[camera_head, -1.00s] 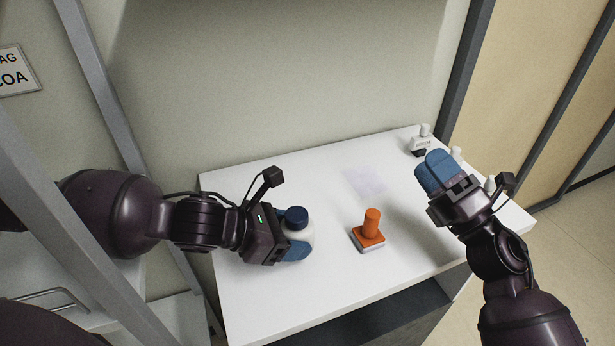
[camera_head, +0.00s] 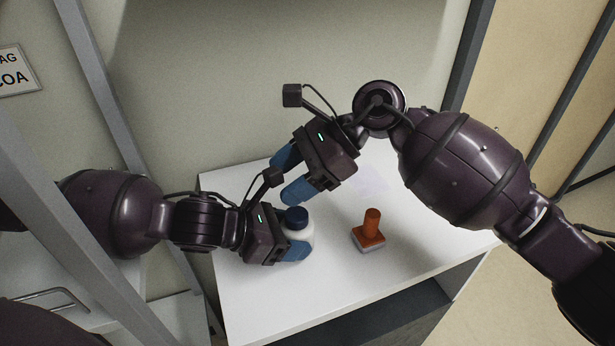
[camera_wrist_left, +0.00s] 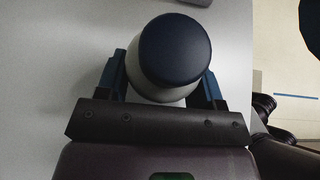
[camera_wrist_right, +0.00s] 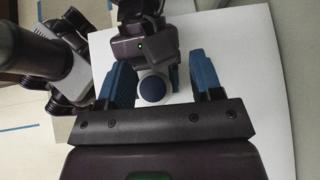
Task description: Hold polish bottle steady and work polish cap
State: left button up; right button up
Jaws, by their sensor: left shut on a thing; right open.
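The polish bottle (camera_head: 301,239) is white and stands upright on the table. Its dark blue polish cap (camera_head: 296,217) sits on top and shows large in the left wrist view (camera_wrist_left: 175,48). My left gripper (camera_head: 292,247) is shut on the bottle's body, one blue finger on each side. My right gripper (camera_head: 291,172) is open and empty, up and behind the cap, tilted down towards it. In the right wrist view the cap (camera_wrist_right: 152,89) lies between and beyond the two blue fingers, apart from them.
An orange stamp-like object (camera_head: 370,232) on a grey base stands right of the bottle. A pale sheet (camera_head: 369,180) lies behind it, partly hidden by my right arm. The white table's (camera_head: 330,285) front is clear.

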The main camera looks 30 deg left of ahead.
aim_at(298, 212)
jog(key=shift+w+f+n+t+h, duration=0.1)
jog(key=shift+n+t+h, duration=0.2)
jog(key=shift+n+h, duration=0.5)
jog(key=h, duration=0.1)
jog(key=w+d+n+t+h, duration=0.1)
jog(key=shift+f+t+h, duration=0.15)
jog(key=shift+t+h, duration=0.15)
jog(key=shift+h, duration=0.1)
jog(key=shift+w+d+f+n+t+h, duration=0.15)
jog(key=shift+d+n+t+h, duration=0.1)
jog(key=shift+n+h, duration=0.3)
jog(key=shift+w+d+f+n+t+h, duration=0.15)
jog(key=shift+d+n+t+h, duration=0.1)
jog(key=shift+n+h, duration=0.3)
jog(key=x, duration=0.5)
jog(key=shift+s+d, duration=0.1)
jog(key=shift+r, duration=0.1)
jog(key=c, duration=0.7)
